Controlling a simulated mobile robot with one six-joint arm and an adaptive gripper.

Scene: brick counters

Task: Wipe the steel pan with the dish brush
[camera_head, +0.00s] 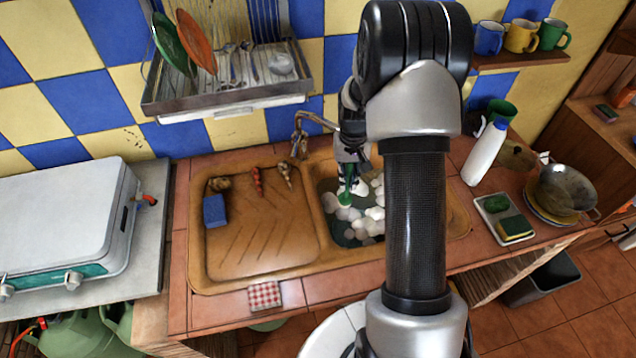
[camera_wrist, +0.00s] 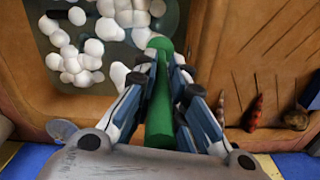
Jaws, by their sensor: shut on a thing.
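The dish brush (camera_head: 346,197) has a green handle and is upright or nearly so over the foamy sink basin. In the wrist view the green handle (camera_wrist: 160,110) lies between the two fingers of my gripper (camera_wrist: 163,75), which is shut on it. My gripper (camera_head: 350,178) is over the basin in the head view, partly behind my arm. The brush head is not clearly seen. The steel pan (camera_head: 567,188) is a dark, round, hollow pan resting on stacked plates at the right end of the counter, well apart from my gripper.
The sink basin (camera_head: 331,217) holds water and white foam; a tap (camera_head: 300,135) stands behind it. A white bottle (camera_head: 486,152) and a sponge tray (camera_head: 492,207) stand between basin and pan. A dish rack (camera_head: 180,103) hangs above left. The drainboard (camera_head: 262,235) is mostly clear.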

